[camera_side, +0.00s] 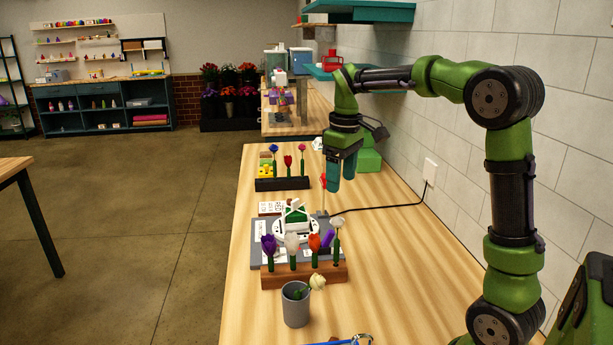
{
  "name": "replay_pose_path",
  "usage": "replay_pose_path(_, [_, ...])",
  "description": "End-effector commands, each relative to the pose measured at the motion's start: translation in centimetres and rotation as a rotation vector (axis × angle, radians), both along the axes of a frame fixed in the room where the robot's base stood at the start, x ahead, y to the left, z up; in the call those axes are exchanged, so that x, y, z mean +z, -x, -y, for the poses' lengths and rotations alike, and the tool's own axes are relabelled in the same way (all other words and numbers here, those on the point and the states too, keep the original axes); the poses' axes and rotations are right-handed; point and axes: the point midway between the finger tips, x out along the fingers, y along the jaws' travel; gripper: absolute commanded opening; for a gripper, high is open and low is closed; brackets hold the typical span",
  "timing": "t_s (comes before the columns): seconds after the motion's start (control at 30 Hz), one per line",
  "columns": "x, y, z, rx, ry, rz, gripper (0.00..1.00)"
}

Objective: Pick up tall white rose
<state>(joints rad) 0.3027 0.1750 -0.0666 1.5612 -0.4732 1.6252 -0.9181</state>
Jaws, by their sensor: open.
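A white rose (337,222) stands at the right end of the wooden flower rack (303,277), its head higher than the others there. A second white flower (292,243) stands in the same rack, between a purple and an orange one. Another pale white flower (317,282) leans out of the grey cup (296,308) in front. My gripper (341,178) points down with teal fingers apart, empty, above and behind the rack. Which white flower is a rose is hard to tell at this size.
A dark rack (283,184) with blue, red and pink flowers stands farther back. A grey board with a white and green device (295,225) lies behind the wooden rack. A red flower (323,181) stands close to my gripper. A black cable runs to the wall outlet (430,171).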

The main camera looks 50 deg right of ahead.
Motion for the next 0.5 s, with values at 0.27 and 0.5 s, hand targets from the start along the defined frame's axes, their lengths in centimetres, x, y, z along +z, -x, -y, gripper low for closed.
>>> replay_pose_path(0.27, [1.5, 0.3, 0.0, 0.196, -0.012, -0.049, 0.67])
replay_pose_path(0.5, [-3.0, 0.4, -0.1, 0.202, -0.013, -0.052, 0.67])
